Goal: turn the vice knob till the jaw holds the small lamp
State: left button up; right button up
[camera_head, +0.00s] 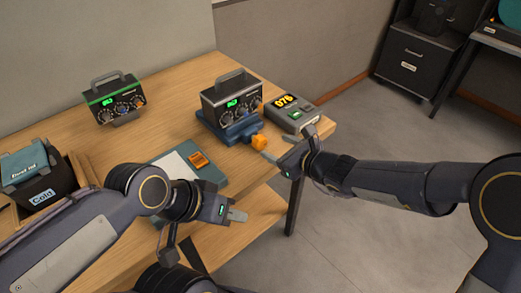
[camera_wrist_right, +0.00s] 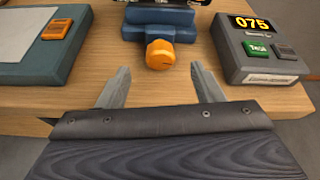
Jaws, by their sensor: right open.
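A blue vice (camera_head: 228,127) with an orange knob (camera_head: 258,142) stands near the table's front edge. A black box with a handle, dials and a green display (camera_head: 231,98) sits in or on it; whether the jaw touches it I cannot tell. No thing is plainly marked as the small lamp. In the right wrist view the knob (camera_wrist_right: 160,55) lies just beyond my right gripper (camera_wrist_right: 159,68), roughly centred between its open, empty fingers. In the head view my left gripper (camera_head: 236,215) hangs by the table's front edge, away from the vice; its opening is unclear.
A grey readout unit (camera_head: 292,112) showing 075 stands right of the vice. A clipboard-like panel (camera_head: 182,163) with an orange tag lies to its left. A second, green-trimmed box (camera_head: 115,100) stands behind, and a bin marked Cold (camera_head: 44,190) at left.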

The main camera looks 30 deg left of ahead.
aim_at(263, 144)
jog(key=shift+m, duration=0.3)
jog(key=x, duration=0.4)
jog(key=f+p+x, duration=0.1)
jog(key=x, duration=0.4)
jog(key=shift+d, duration=0.2)
jog(key=c, duration=1)
jog(key=shift+o, duration=0.2)
jog(key=shift+d+r+m+g+p, duration=0.2)
jog(key=shift+m+g+p, duration=0.3)
jog(key=shift+p, duration=0.75)
jog(key=shift+a+m+p, duration=0.1)
jog(key=shift+m+p, duration=0.2)
jog(key=shift+f, duration=0.15)
jog(key=o, duration=1)
jog(key=shift+c, duration=0.2)
